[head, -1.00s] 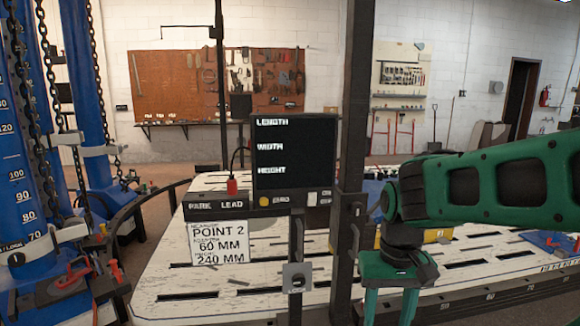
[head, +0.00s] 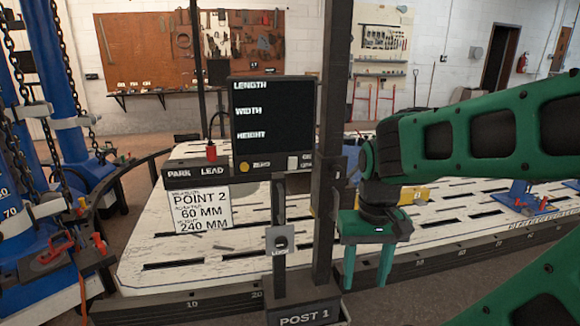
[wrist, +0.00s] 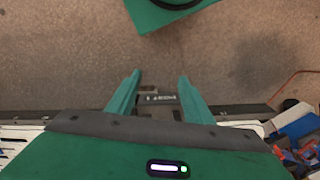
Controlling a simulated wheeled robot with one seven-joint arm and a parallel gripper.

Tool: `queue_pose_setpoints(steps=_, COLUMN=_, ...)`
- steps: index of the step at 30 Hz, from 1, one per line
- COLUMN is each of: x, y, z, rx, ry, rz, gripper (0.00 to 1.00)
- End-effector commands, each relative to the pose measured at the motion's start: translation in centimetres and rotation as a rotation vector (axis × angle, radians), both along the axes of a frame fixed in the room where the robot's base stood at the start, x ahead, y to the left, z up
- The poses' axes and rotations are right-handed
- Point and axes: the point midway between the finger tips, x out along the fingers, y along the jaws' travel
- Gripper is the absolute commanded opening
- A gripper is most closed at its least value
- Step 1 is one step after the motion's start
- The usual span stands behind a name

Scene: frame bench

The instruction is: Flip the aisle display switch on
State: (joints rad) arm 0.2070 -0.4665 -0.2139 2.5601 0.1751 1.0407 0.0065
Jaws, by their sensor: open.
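A dark display (head: 273,120) with the white words LENGTH, WIDTH and HEIGHT stands on a post behind the bench edge; no figures show beside the words. I cannot tell which way that block is set. My gripper (head: 366,284) is open and empty, pointing down, to the right of and below the display, apart from it. In the wrist view its two fingers (wrist: 160,78) are spread above the floor and bench edge.
A dark upright (head: 333,130) marked POST 1 at its foot stands between the display and my gripper. A grey bracket (head: 280,239) sits below the display. The slotted white bench (head: 180,262) spreads behind. A blue chain-hung column (head: 65,65) stands at left.

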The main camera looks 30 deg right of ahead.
Motion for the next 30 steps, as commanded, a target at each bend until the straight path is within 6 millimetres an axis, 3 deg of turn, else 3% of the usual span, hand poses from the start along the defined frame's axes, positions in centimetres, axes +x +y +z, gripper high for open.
queue_pose_setpoints(steps=1, x=0.0, y=0.0, z=0.0, rx=0.0, ry=0.0, rz=0.0, gripper=0.4)
queue_pose_setpoints(steps=3, x=-0.9, y=0.0, z=0.5, rx=-0.001, ry=-0.013, rz=-0.005, gripper=0.23)
queue_pose_setpoints(steps=6, x=-0.2, y=-0.4, z=1.2, rx=-0.009, ry=-0.028, rz=-0.043, gripper=0.0)
queue_pose_setpoints(steps=11, x=3.5, y=-1.4, z=3.5, rx=-0.033, ry=-0.072, rz=-0.197, gripper=0.0)
queue_pose_setpoints(steps=21, x=14.6, y=-3.9, z=10.4, rx=-0.044, ry=-0.239, rz=-0.675, gripper=0.0)
queue_pose_setpoints(steps=30, x=23.9, y=-4.6, z=16.5, rx=0.031, ry=-0.388, rz=-1.078, gripper=0.0)
